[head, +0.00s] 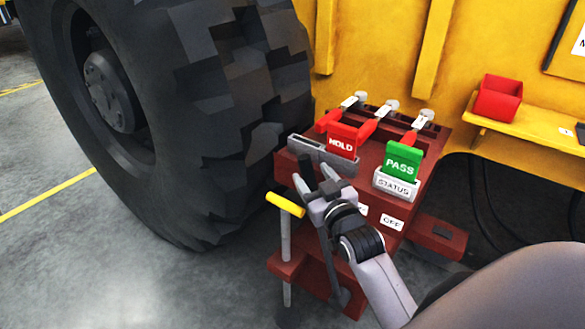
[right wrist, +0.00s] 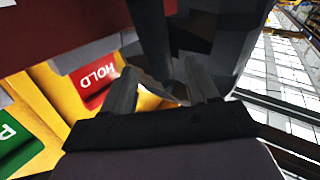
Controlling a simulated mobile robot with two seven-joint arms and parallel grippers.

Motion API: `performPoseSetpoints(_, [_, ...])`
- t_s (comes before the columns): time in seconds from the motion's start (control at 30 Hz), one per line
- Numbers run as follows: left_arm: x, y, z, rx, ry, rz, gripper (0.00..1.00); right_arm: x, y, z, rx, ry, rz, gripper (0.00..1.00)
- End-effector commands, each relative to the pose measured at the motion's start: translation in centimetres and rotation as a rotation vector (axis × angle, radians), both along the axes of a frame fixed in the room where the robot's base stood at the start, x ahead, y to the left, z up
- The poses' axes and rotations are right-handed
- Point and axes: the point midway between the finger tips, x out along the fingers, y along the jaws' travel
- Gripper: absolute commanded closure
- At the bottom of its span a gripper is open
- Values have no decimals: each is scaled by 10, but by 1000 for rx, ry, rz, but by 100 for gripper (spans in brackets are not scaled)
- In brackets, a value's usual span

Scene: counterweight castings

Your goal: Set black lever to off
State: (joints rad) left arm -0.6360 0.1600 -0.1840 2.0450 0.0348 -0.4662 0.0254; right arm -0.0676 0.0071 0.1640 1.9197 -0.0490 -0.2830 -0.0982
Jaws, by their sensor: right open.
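The black lever (head: 329,262) rises from the lower front of the dark red control stand. Its shaft passes behind my right gripper, and a dark end shows above the fingers. My right gripper (head: 316,184) is open at the lever's upper part, and the lever appears to lie between its fingers. In the right wrist view a dark bar (right wrist: 150,40), seemingly the lever, comes down between the open fingers (right wrist: 161,88); I cannot tell whether they touch it. An OFF label (head: 392,222) is on the stand's front, right of the gripper. My left gripper is not in view.
A yellow T-handle (head: 286,204) on a grey rod stands close left of the gripper. Several red-handled levers are at the back. A large tyre (head: 225,90) is at left.

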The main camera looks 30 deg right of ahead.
Motion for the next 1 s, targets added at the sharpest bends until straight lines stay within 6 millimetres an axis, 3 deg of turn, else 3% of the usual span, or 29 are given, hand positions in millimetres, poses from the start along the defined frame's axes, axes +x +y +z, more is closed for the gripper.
performPoseSetpoints(0.5, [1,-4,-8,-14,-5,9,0,58,-10,0,-1,0,1,41])
performPoseSetpoints(0.9, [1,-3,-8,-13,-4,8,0,63,-11,0,0,1,2,41])
performPoseSetpoints(1.0, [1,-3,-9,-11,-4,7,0,63,-11,0,0,1,2,74])
